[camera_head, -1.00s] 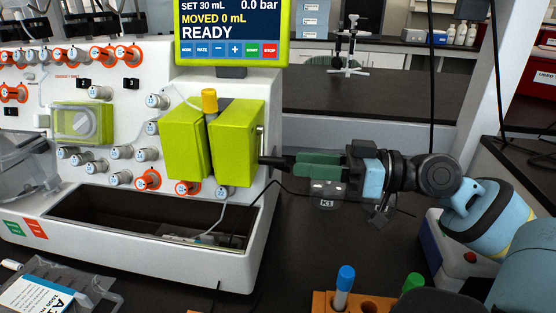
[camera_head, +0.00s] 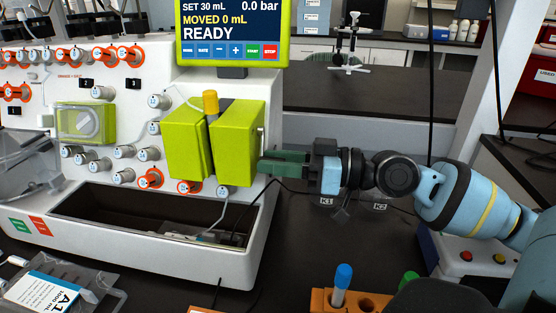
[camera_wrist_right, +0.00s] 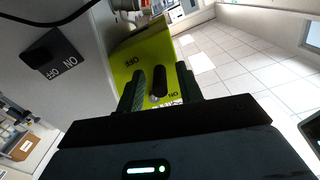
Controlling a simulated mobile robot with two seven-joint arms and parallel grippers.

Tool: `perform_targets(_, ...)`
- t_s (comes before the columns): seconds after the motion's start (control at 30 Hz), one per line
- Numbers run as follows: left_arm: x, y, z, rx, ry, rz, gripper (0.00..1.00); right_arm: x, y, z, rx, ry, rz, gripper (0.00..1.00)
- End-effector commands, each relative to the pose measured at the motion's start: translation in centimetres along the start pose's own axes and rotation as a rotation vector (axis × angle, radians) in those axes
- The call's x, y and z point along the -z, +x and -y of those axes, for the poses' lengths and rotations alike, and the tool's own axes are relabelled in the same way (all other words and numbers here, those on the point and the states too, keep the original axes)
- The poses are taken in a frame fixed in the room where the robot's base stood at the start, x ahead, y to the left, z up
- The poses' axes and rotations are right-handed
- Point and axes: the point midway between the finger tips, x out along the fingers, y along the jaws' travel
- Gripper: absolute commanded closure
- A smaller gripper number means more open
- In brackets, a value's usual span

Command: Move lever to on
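The yellow-green pump block (camera_head: 238,145) is on the front right of the white machine. In the right wrist view its side (camera_wrist_right: 150,48) carries OFF and ON labels and a dark lever (camera_wrist_right: 158,84). My right gripper (camera_head: 262,165) reaches in from the right, its green fingertips at the block's right side. In the wrist view the right gripper (camera_wrist_right: 163,85) has its fingers apart, one on each side of the dark lever; contact is unclear. The ON label is near the right finger, OFF farther up. My left gripper is not in view.
A black switch (camera_wrist_right: 42,48) with its own ON/OFF label is on the white machine side. The display (camera_head: 232,30) reads READY. An orange rack (camera_head: 322,302) with a blue-capped tube stands at the front. Cables lie on the dark bench (camera_head: 300,235).

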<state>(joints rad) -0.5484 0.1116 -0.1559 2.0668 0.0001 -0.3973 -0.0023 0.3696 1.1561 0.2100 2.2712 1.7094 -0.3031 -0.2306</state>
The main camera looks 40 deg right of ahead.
Motion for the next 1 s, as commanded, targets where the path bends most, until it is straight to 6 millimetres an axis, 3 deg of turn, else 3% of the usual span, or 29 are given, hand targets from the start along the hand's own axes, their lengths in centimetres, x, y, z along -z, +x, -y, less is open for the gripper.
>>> perform_targets(0.1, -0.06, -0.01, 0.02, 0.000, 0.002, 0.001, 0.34, 0.00, -0.01, 0.00, 0.000, 0.000, 0.000, 0.67)
perform_targets(0.37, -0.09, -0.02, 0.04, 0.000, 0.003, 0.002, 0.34, 0.00, -0.01, 0.02, 0.000, 0.000, 0.000, 1.00)
perform_targets(1.0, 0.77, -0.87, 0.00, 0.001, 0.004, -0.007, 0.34, 0.46, -0.03, 0.51, 0.002, 0.075, -0.002, 1.00)
